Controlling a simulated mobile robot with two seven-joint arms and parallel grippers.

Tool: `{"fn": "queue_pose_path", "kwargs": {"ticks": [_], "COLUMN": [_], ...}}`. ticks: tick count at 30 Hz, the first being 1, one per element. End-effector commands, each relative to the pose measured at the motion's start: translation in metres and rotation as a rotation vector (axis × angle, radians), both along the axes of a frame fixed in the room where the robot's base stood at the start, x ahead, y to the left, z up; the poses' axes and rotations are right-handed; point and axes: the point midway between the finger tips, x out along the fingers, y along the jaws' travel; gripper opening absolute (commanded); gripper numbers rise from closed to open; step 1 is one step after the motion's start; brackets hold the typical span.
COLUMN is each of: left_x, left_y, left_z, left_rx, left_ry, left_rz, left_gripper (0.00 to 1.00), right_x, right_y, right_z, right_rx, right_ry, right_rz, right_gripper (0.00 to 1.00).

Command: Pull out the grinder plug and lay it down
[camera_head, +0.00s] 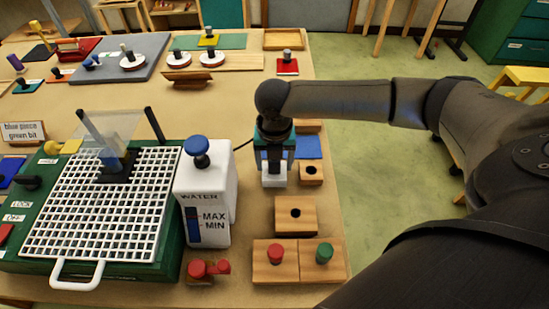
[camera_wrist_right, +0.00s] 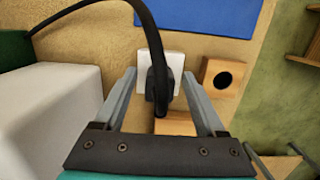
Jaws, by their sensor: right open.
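My right gripper (camera_head: 273,158) points down over the white socket block (camera_head: 274,180) on the table. In the right wrist view its two fingers (camera_wrist_right: 159,78) are spread, one on each side of the black plug (camera_wrist_right: 157,84), with gaps visible. The plug sits against the white socket block (camera_wrist_right: 174,62), and its black cable (camera_wrist_right: 146,22) arches up and away to the left. In the head view the plug is hidden by my gripper. The grinder (camera_head: 105,205), green with a white grid top, stands at the left. My left gripper is not in view.
A white water tank (camera_head: 207,185) with a blue knob stands just left of the socket. Wooden blocks with holes (camera_head: 296,225) stand on its right and front. A blue pad (camera_head: 308,147) lies behind on the right. Bare table (camera_head: 225,105) lies further back.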

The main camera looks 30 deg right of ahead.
Motion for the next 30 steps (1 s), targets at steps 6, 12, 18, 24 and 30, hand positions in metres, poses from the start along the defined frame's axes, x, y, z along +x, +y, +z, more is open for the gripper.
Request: {"fn": "queue_pose_path", "kwargs": {"ticks": [6, 12, 18, 24, 30], "left_x": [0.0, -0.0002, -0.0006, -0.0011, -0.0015], "left_y": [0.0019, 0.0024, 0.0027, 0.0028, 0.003], "left_z": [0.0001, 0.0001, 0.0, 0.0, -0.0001], "left_rx": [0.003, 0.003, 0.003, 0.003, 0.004], "left_ry": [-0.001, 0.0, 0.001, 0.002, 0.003], "left_rz": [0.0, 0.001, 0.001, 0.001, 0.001], "left_gripper": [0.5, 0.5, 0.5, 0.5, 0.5], "right_x": [-0.0001, 0.0, 0.0, 0.0001, 0.0002], "right_y": [0.0002, 0.0003, 0.0002, 0.0002, 0.0001], "right_z": [0.0003, 0.0005, 0.0006, 0.0007, 0.0007], "right_rx": [0.0, 0.0, 0.0, 0.0, 0.0], "right_ry": [0.0, 0.0, 0.0, 0.0, 0.0], "right_rz": [0.0, 0.0, 0.0, 0.0, -0.001], "right_gripper": [0.64, 0.41, 0.18, 0.0, 0.29]}}
